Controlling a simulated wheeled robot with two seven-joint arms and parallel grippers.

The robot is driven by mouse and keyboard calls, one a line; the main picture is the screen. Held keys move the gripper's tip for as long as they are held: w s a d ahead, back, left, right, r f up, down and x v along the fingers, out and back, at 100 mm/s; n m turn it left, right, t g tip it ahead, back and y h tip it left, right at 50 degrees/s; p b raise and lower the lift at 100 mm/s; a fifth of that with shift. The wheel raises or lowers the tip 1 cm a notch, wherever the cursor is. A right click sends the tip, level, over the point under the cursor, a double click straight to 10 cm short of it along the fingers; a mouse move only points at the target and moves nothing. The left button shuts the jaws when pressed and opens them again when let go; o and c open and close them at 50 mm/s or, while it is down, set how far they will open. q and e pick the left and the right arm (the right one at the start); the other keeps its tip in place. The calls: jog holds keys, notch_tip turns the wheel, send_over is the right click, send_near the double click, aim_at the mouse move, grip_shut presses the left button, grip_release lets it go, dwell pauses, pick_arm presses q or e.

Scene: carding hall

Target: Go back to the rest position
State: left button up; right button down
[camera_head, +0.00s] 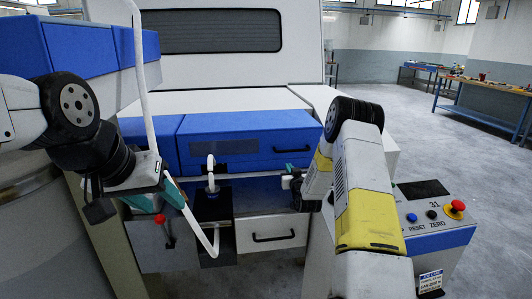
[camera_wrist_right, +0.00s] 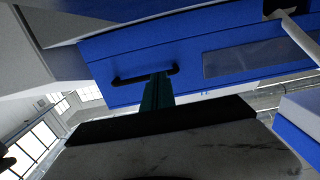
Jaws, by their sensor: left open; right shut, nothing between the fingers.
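My left gripper (camera_head: 174,192) is at the left in the head view, open, with its teal fingers pointing down and right. A white tube-like strand (camera_head: 142,75) runs down from the top, passes beside this gripper and continues below it; I cannot tell whether they touch. My right gripper (camera_head: 287,182) is in front of the blue machine panel (camera_head: 245,142), mostly hidden by my right arm. In the right wrist view, its teal fingers (camera_wrist_right: 157,92) are shut and empty, overlapping a black handle (camera_wrist_right: 130,78) on the blue panel; contact is unclear.
A control console (camera_head: 437,215) with a red knob (camera_head: 455,208) stands right of my right arm. A white drawer (camera_head: 271,233) and a red-topped knob (camera_head: 159,219) are low on the machine. Workbenches (camera_head: 480,97) stand far right, with open floor before them.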

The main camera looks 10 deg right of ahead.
jog(key=s+a+r+g, duration=0.2)
jog(key=s+r+g, duration=0.1)
jog(key=s+r, duration=0.55)
jog(key=s+a+r+g, duration=0.15)
jog(key=s+r, duration=0.35)
jog(key=r, duration=0.6)
jog(key=s+a+r+g, duration=0.1)
jog(key=s+g, duration=0.2)
jog(key=s, duration=1.4)
jog(key=s+a+r+g+y, duration=0.1)
jog(key=s+g, duration=0.3)
jog(key=s, duration=1.4)
jog(key=shift+a+y, duration=0.3)
jog(key=shift+a, duration=0.2)
